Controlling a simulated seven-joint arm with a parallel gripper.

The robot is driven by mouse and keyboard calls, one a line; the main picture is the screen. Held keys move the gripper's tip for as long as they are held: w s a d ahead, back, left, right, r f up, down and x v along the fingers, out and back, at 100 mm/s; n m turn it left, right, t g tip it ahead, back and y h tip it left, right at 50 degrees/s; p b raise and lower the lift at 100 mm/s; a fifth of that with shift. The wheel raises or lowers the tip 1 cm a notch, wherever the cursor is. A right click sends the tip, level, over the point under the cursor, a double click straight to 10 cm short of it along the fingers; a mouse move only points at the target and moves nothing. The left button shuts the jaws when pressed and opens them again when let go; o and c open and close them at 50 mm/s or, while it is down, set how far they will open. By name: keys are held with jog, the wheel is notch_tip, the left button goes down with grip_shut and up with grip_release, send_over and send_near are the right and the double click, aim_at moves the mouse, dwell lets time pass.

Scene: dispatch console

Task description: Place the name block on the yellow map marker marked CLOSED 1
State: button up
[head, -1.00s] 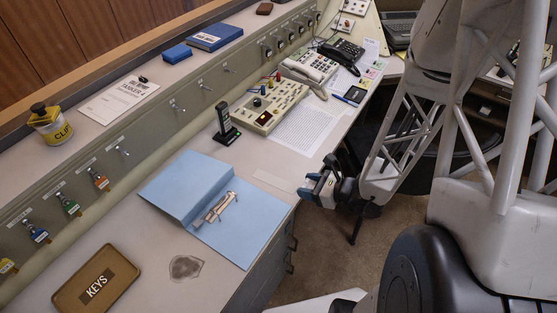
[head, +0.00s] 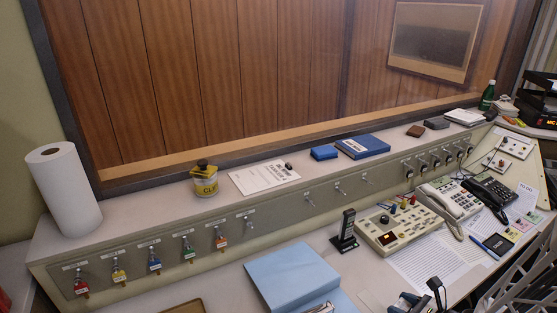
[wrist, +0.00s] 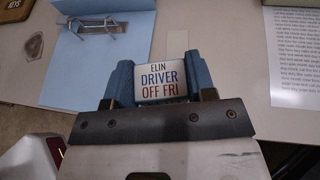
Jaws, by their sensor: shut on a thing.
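My gripper (wrist: 160,92) is shut on a white name block (wrist: 160,70) that reads ELIN DRIVER OFF FRI. The block sits between the two blue fingers in the wrist view, lettering towards the camera. In the head view only part of my gripper (head: 410,302) shows at the bottom edge, by the desk's front right of the blue folder. I do not see a marker reading CLOSED 1 or a map in either current view.
A blue folder (head: 290,272) lies open on the desk. A black handset stand (head: 346,232), a beige control panel (head: 400,228) and telephones (head: 450,198) stand right of it. Colored tags, one yellow (head: 119,275), hang along the ledge. A glue pot (head: 205,182) and paper roll (head: 63,188) stand above.

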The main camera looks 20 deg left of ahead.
jog(key=w+a+r+n+g+y, duration=0.1)
jog(key=w+a+r, duration=0.2)
jog(key=a+r, duration=0.35)
jog(key=w+a+r+n+g, duration=0.2)
jog(key=w+a+r, duration=0.1)
jog(key=a, duration=0.6)
jog(key=w+a+r+n+g+y, duration=0.1)
jog(key=w+a+r, duration=0.2)
jog(key=a+r, duration=0.35)
jog(key=s+a+r+n+g, duration=0.1)
jog(key=s+a+r, duration=0.1)
jog(key=a+r, duration=0.3)
jog(key=s+a+r+n+g, duration=0.1)
jog(key=s+a+r, duration=0.2)
jog(key=a, duration=1)
jog(key=s+a+r+g, duration=0.1)
jog(key=s+a+r, duration=0.1)
jog(key=a+r, duration=0.7)
jog(key=shift+s+a+r+n+g, duration=0.2)
jog(key=shift+a+n+g, duration=0.1)
jog(key=shift+n, duration=0.1)
send_over(203, 163)
jog(key=shift+f, duration=0.7)
